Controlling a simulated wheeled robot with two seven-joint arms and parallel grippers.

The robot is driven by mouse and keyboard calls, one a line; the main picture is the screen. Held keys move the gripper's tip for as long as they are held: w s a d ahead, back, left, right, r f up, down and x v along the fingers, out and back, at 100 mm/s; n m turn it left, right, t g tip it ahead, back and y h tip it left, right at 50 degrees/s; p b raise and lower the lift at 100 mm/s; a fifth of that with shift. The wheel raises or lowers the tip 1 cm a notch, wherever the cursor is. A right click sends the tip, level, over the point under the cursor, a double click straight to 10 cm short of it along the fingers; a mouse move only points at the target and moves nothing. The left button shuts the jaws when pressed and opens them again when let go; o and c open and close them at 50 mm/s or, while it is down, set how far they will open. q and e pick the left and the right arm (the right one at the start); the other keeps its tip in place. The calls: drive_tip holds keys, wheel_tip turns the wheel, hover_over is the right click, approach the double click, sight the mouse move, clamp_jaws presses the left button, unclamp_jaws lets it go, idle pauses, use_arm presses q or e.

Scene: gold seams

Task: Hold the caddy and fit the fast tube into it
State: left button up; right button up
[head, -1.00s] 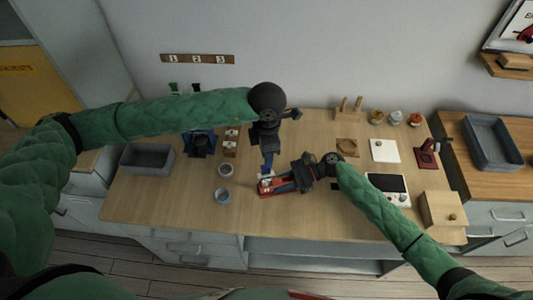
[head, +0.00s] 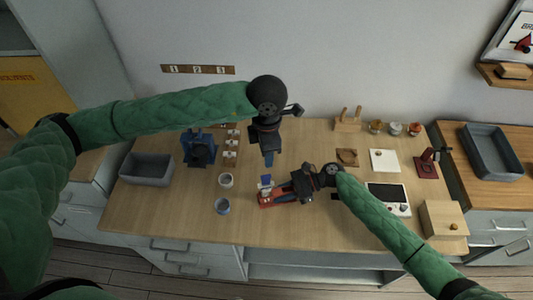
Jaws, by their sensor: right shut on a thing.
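The red caddy (head: 268,202) stands on the wooden table near the middle. My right gripper (head: 280,196) is shut on the caddy from its right side. A small tube with a blue top and a pale body (head: 266,182) stands upright at the back of the caddy. It looks set in it, but its lower end is hidden. My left gripper (head: 268,161) points down just above and behind the tube, with a small gap between them. Its fingers overlap in this view, so their opening is unclear.
Two grey cups (head: 226,181) (head: 222,206) stand left of the caddy. A blue device (head: 199,148) and a grey bin (head: 147,168) are farther left. A white panel with a dark screen (head: 388,196) and a wooden box (head: 444,219) are at the right. The front table strip is clear.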

use_arm(q)
drive_tip(key=shift+r, duration=0.4)
drive_tip(key=shift+r, duration=0.1)
wheel_tip(320, 180, up, 12)
idle(0.6)
use_arm(e)
drive_tip(key=o, duration=0.8)
drive_tip(key=shift+o, duration=0.2)
drive_tip(key=shift+d, duration=0.1)
